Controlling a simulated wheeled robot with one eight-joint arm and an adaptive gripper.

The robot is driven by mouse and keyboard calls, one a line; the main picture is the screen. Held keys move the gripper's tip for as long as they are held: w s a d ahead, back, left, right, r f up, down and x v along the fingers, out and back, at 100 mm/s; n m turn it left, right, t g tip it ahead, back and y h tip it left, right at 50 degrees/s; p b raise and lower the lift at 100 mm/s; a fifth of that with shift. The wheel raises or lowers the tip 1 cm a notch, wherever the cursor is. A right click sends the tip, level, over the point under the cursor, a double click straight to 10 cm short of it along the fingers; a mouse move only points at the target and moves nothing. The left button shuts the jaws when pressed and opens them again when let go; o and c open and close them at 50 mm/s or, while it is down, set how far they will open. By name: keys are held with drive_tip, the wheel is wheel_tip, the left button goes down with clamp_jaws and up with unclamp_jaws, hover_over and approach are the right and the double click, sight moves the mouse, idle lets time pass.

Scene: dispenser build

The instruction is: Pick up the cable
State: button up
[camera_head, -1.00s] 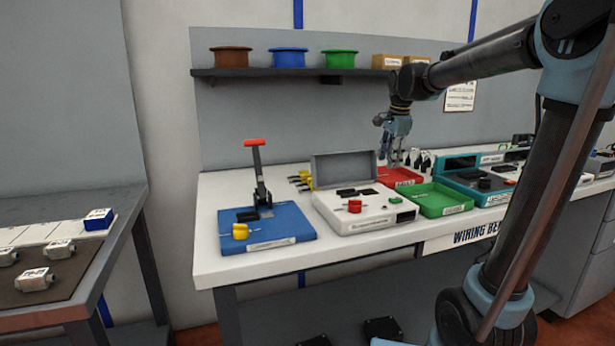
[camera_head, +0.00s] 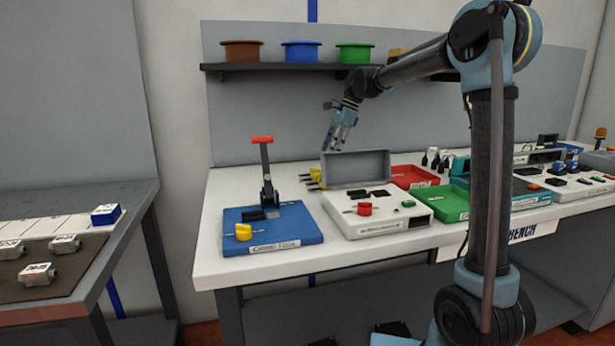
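Several short cables with yellow ends and dark tips (camera_head: 314,176) lie at the back of the white bench, left of the open grey lid. A group of black leads with white tags (camera_head: 436,158) stands farther right, behind the red tray. I cannot tell which of these is the task's cable. My gripper (camera_head: 331,148) points down above the back of the bench, near the lid's upper left corner and above the yellow-ended cables. It appears empty and touches nothing I can see. Its fingers are too small to tell whether they are open or shut.
A blue crimp tool base (camera_head: 285,239) with a red-topped lever stands at the bench's left front. Right of it are a white test box (camera_head: 385,224), a red tray (camera_head: 416,185) and a green tray (camera_head: 450,213).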

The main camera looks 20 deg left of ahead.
drive_tip(key=shift+s+a+f+g, duration=0.15)
drive_tip(key=shift+a+f, duration=0.05)
drive_tip(key=shift+a, duration=0.2)
drive_tip(key=shift+s+a+f+g, duration=0.15)
drive_tip(key=shift+a, duration=0.25)
drive_tip(key=x, duration=0.3)
drive_tip(key=a+x, duration=0.1)
drive_tip(key=x, duration=0.3)
drive_tip(key=shift+r, duration=0.1)
clamp_jaws()
